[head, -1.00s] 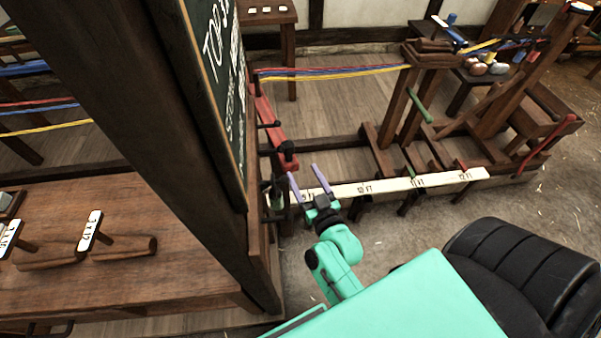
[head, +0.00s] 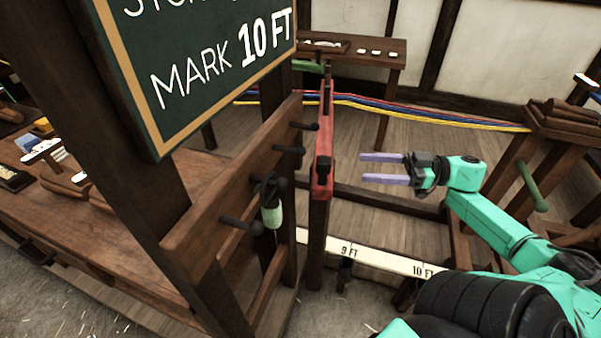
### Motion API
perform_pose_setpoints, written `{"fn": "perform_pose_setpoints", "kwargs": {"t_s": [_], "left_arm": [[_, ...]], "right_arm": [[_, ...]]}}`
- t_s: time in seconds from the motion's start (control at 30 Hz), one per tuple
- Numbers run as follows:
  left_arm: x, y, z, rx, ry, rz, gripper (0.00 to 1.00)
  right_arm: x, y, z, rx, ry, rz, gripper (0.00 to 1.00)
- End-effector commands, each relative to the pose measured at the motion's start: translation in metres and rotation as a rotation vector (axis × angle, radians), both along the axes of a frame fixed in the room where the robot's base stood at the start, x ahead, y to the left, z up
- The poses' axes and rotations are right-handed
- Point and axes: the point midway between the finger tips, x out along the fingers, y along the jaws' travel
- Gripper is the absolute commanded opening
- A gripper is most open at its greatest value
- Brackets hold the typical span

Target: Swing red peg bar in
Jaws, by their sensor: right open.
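The red peg bar (head: 324,140) stands in the middle of the head view, on a dark post. It runs away from me and has a black knob (head: 322,165) at its near end. My right gripper (head: 362,168) is to the right of the bar. Its two lilac fingers are apart and point left toward the bar, with a gap between them and it. Nothing is between the fingers. My left gripper is not in the frame.
A dark peg rail (head: 215,205) with black pegs and a green-handled tool (head: 271,212) stands left of the bar. A green chalkboard (head: 200,60) hangs above it. Red, blue and yellow strands (head: 430,115) stretch behind. A white measuring strip (head: 385,258) runs low in front.

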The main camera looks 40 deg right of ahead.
Motion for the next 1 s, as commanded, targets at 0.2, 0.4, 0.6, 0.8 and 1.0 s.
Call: {"fn": "perform_pose_setpoints", "kwargs": {"t_s": [0.2,0.4,0.6,0.8,1.0], "left_arm": [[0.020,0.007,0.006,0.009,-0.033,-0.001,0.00],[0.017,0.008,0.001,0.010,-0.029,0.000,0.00],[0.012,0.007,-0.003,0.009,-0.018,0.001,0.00],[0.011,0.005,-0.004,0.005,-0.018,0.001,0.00],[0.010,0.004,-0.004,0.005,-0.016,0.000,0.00]], "right_arm": [[0.032,0.039,0.003,0.001,-0.006,0.005,0.74],[0.067,0.078,0.002,0.001,-0.008,0.002,0.74],[0.088,0.102,0.002,0.001,-0.006,-0.002,0.74],[0.091,0.105,0.002,0.002,-0.004,-0.003,0.74],[0.091,0.105,0.002,0.002,-0.004,-0.003,0.32]]}}
